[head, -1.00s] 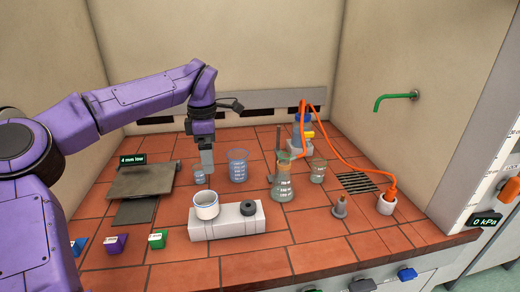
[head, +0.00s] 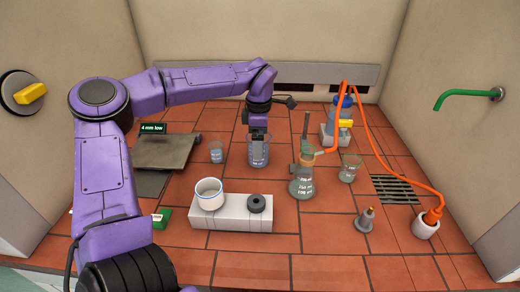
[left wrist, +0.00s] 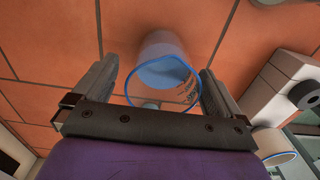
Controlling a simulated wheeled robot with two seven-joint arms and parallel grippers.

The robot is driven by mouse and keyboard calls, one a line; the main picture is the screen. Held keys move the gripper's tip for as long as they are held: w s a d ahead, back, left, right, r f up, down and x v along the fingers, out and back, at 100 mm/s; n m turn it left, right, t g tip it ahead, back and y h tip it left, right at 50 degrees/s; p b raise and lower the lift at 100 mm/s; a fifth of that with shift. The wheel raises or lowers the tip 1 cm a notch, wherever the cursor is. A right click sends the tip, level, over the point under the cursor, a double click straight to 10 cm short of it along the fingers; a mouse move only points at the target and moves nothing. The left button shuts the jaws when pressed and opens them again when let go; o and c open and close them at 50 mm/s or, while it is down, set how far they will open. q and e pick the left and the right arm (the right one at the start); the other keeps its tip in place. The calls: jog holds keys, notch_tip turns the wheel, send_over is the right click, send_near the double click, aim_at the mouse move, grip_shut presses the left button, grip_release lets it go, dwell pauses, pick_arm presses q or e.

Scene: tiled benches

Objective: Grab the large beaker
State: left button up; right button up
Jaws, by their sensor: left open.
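In the left wrist view the beaker (left wrist: 163,58) shows between the two spread fingers of my left gripper (left wrist: 160,82), with a gap on each side. The gripper is open and holds nothing. Its fingers partly cover the beaker's upper part in the head view. My right gripper is not in view.
A small beaker (head: 216,152) stands just left of it. A flask (head: 302,182) and another beaker (head: 349,170) stand to the right. A white block (head: 230,218) with a white cup (head: 209,194) and a dark ring (head: 256,203) lies in front. An orange hose (head: 372,138) runs at right.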

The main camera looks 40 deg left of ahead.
pick_arm(q)
jog(key=shift+f, duration=0.55)
jog(key=shift+s, duration=0.25)
jog(key=shift+r, duration=0.1)
jog(key=shift+c, duration=0.6)
jog(key=c, duration=1.1)
